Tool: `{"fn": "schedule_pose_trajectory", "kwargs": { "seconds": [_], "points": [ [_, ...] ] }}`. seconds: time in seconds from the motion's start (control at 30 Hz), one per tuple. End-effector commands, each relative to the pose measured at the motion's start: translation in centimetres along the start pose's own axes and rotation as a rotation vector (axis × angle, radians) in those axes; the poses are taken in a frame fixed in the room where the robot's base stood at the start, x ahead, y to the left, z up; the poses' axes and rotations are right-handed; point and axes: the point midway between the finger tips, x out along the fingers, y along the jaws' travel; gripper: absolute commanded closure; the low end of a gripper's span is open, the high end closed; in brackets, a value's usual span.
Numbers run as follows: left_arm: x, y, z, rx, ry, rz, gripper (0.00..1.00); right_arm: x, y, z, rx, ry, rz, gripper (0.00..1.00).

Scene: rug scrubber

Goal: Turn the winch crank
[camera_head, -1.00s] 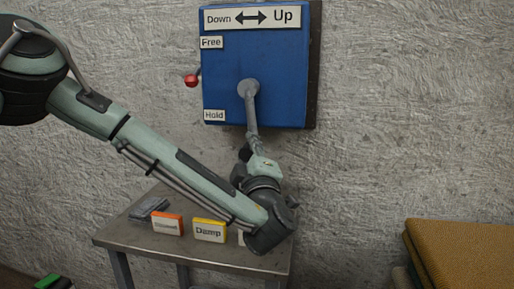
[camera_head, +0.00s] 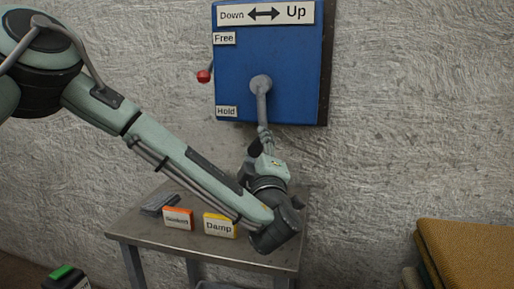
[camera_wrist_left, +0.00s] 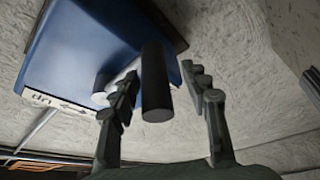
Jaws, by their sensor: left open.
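The blue winch box (camera_head: 290,60) hangs on the wall under a "Down / Up" sign. Its grey crank (camera_head: 262,100) points straight down from the hub. My left gripper (camera_head: 260,148) is at the crank's lower end, with its arm reaching in from the left. In the left wrist view, the dark cylindrical crank handle (camera_wrist_left: 156,85) lies between the open fingers of my left gripper (camera_wrist_left: 163,88). A gap shows on the right; the left finger overlaps the crank in the picture, so I cannot tell contact there. My right gripper is out of view.
A metal table (camera_head: 200,250) below carries an orange card (camera_head: 178,218) and a yellow "Damp" card (camera_head: 220,226). Folded mustard rugs (camera_head: 468,255) stand at lower right.

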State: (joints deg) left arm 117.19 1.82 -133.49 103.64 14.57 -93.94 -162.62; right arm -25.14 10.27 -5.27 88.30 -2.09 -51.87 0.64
Motion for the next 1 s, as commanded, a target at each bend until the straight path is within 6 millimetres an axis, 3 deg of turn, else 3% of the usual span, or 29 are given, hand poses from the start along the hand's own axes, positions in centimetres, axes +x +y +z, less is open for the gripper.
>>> {"fn": "schedule_pose_trajectory", "kwargs": {
  "seconds": [0.13, 0.27, 0.7, 1.0],
  "points": [
    [-0.2, 0.1, 0.0, -0.001, 0.000, 0.002, 0.54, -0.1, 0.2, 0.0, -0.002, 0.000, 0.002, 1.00],
    [-1.7, 0.2, 0.1, -0.001, -0.002, 0.002, 0.54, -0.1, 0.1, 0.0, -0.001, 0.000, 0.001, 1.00],
    [-10.4, 0.0, 0.1, 0.001, -0.003, 0.000, 0.54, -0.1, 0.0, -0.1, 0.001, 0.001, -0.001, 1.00],
    [-12.1, 0.0, 0.0, 0.000, 0.000, 0.000, 0.54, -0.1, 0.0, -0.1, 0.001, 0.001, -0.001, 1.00]
  ]
}}
